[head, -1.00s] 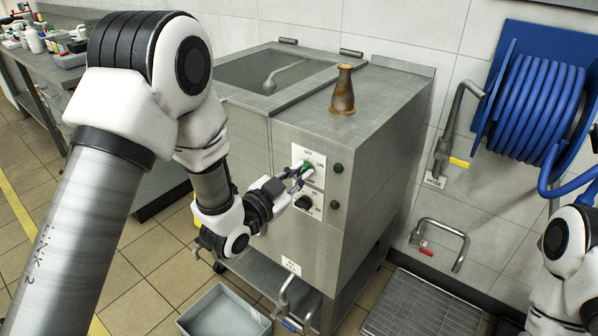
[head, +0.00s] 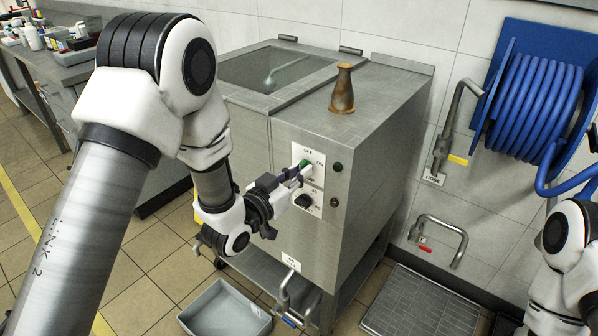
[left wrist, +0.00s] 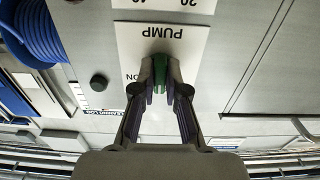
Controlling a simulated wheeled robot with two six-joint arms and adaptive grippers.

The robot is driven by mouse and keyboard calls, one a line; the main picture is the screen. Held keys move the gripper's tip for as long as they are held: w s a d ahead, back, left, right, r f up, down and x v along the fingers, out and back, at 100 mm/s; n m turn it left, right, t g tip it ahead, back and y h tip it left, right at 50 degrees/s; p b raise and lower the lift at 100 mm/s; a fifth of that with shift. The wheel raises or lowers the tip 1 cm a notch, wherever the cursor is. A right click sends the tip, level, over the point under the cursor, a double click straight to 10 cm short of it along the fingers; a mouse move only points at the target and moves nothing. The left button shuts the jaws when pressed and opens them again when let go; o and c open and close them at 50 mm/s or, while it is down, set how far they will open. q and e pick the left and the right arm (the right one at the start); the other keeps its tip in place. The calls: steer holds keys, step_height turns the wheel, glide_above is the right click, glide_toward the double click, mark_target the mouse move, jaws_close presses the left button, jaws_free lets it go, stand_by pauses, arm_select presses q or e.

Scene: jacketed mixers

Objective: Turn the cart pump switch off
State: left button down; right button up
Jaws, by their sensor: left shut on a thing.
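The cart (head: 255,135) is a steel box with a front panel. Its green pump switch (head: 303,163) sits on a white plate marked OFF above and ON to the right. My left gripper (head: 297,173) reaches in from the left and is shut on the switch. In the left wrist view the picture is upside down: the green switch (left wrist: 160,68) stands between my fingertips (left wrist: 160,80), by the word PUMP. The fingers hide much of the switch, and I cannot tell which mark it points to. My right gripper is out of view.
A black knob (head: 303,201) sits just below the switch, with round buttons (head: 337,168) to the right. A brown flask (head: 343,90) stands on the cart top. A grey bin (head: 225,310) is on the floor. A blue hose reel (head: 535,105) hangs on the right wall.

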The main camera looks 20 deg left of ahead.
arm_select(q)
steer(key=c, duration=1.2)
jaws_free()
steer(key=v, duration=0.7)
steer(key=shift+s, duration=0.2)
